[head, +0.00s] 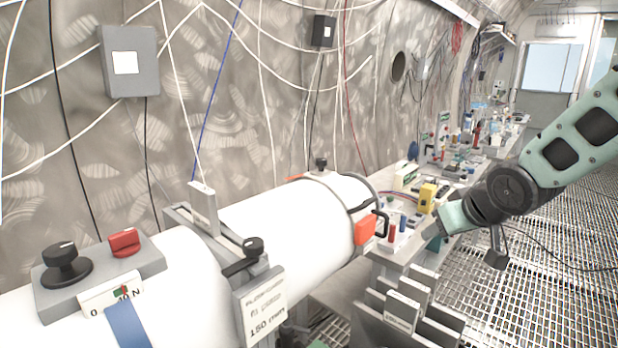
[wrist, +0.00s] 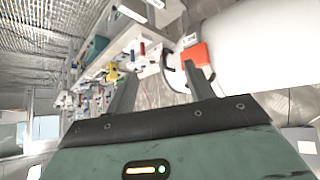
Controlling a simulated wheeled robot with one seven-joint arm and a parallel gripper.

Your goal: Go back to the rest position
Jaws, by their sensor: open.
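My arm reaches in from the right edge in the head view. My gripper (head: 437,228) is at its left end, beside the near end of the workbench and just right of the orange block on the white cylinder. In the wrist view my gripper (wrist: 160,85) shows two grey fingers spread apart with nothing between them. The orange block (head: 366,231) with a black handle sits at the right end of the white cylinder (head: 290,228). It also shows in the wrist view (wrist: 196,56), close beyond the right finger. I cannot tell whether the finger touches it.
A bench (head: 392,245) with a yellow block (head: 427,196) and many small items runs back along the wall. Upright grey plates (head: 408,300) stand below its near end. The grating floor (head: 540,270) at right is open. Cables hang along the left wall.

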